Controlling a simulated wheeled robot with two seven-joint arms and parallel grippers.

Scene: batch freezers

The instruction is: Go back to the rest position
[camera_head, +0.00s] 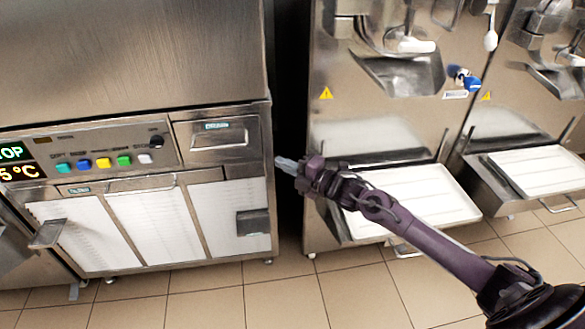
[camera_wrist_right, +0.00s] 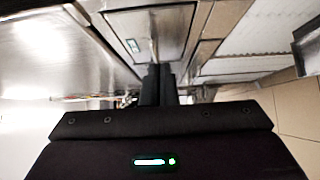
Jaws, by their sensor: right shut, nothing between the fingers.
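My right arm (camera_head: 430,240) comes in from the lower right in the head view. Its gripper (camera_head: 284,164) points left, in front of the dark gap between two machines and close to the right edge of the left machine (camera_head: 130,50). The fingers are shut with nothing in them. In the right wrist view the two dark fingers (camera_wrist_right: 158,82) lie together, with the machine's small drawer front (camera_wrist_right: 150,38) beyond them. My left gripper is not in view.
The left machine has a panel of coloured buttons (camera_head: 103,164), a drawer (camera_head: 212,135) and white louvred fronts (camera_head: 140,225). A second machine (camera_head: 330,110) with a white tray (camera_head: 440,190) stands behind my right arm; another white tray (camera_head: 535,172) is farther right. Tiled floor (camera_head: 330,300) lies open below.

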